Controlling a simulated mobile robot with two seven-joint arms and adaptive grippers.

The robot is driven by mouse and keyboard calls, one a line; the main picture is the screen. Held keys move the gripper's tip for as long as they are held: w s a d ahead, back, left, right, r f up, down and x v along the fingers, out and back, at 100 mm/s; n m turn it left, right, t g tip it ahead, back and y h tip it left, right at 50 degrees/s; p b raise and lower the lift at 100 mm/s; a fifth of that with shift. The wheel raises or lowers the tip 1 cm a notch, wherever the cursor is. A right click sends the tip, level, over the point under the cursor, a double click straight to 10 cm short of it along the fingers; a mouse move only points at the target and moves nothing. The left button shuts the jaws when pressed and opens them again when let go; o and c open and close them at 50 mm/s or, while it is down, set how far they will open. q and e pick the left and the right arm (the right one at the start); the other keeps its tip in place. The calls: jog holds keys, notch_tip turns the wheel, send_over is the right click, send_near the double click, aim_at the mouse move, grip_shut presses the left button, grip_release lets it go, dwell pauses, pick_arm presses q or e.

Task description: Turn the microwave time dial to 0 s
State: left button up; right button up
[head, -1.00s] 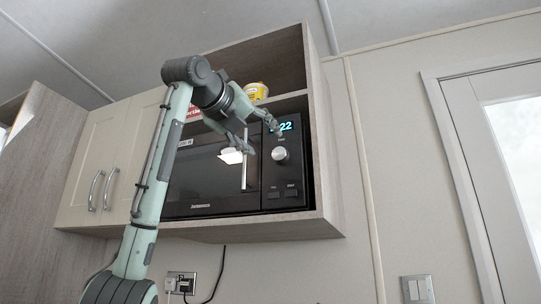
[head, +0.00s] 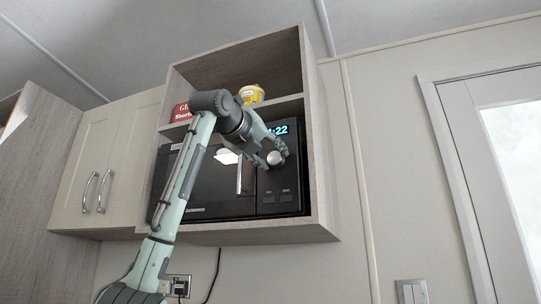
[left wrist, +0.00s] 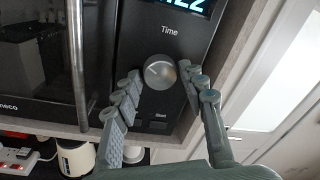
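The black microwave (head: 225,207) sits in an open wall cabinet. Its silver time dial (head: 274,158) is on the right-hand panel, below a lit display (head: 278,130) that ends in "22". In the left wrist view the dial (left wrist: 160,71) sits under the word "Time", with its pointer toward the upper left. My left gripper (left wrist: 163,96) is open, one finger on each side of the dial's lower part. I cannot tell whether the fingers touch it. In the head view the left gripper (head: 272,158) is at the dial. My right gripper is not in view.
A yellow tub (head: 252,94) and a red box (head: 181,113) stand on the shelf above the microwave. The microwave's vertical door handle (left wrist: 77,65) is left of the gripper. The cabinet's right side wall (head: 320,150) is close to the panel.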

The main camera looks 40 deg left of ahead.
pick_arm(q)
jog(key=c, duration=0.7)
jog(key=shift+n, duration=0.3)
